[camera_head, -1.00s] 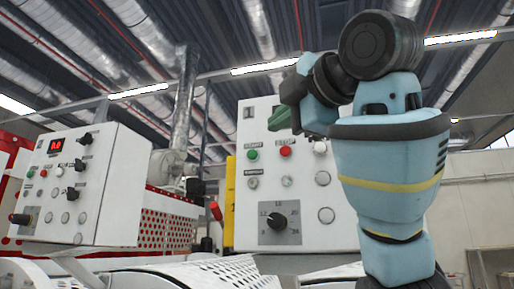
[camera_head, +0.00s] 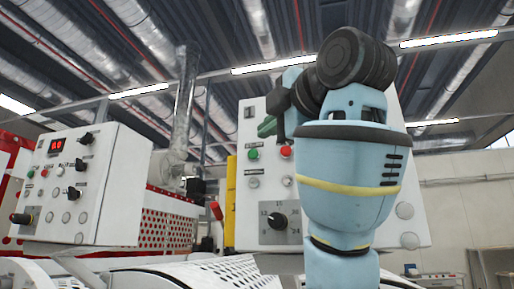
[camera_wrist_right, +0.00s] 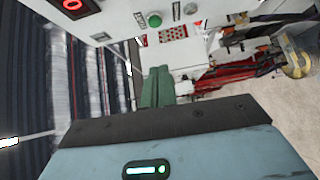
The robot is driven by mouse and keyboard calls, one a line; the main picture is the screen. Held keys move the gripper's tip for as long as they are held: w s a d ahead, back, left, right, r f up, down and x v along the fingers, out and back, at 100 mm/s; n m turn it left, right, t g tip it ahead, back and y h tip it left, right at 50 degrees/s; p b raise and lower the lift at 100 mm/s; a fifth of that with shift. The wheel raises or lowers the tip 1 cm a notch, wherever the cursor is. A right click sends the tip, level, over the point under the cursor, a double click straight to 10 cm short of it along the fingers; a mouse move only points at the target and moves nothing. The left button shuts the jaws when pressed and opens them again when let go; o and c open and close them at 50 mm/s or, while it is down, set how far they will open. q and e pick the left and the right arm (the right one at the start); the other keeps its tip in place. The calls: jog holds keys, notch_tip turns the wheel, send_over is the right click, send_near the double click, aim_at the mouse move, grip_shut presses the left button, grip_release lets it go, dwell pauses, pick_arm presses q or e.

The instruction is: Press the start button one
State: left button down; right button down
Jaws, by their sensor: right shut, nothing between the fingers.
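The front control panel (camera_head: 245,190) is white and marked 1. It carries a green start button (camera_head: 253,153) and a red stop button (camera_head: 286,151), with a dial below. My right gripper (camera_head: 266,127) has green fingers just above the green button in the head view; they look apart from it, though the depth is hard to judge. In the right wrist view the fingers (camera_wrist_right: 157,86) are together and empty. A green button (camera_wrist_right: 154,20) lies beyond their tips there; I cannot tell which panel it is on. My left gripper is not in view.
A second white control panel (camera_head: 80,190) with a red display and several buttons and knobs stands at the left. A red perforated guard (camera_head: 170,217) is behind it. My right arm covers the right part of the front panel.

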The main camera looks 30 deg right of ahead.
send_near(248, 154)
jog(key=w+a, duration=0.3)
jog(key=w+d, duration=0.2)
jog(key=shift+w+d, duration=0.15)
jog(key=shift+d, duration=0.2)
jog(key=shift+w+d, duration=0.3)
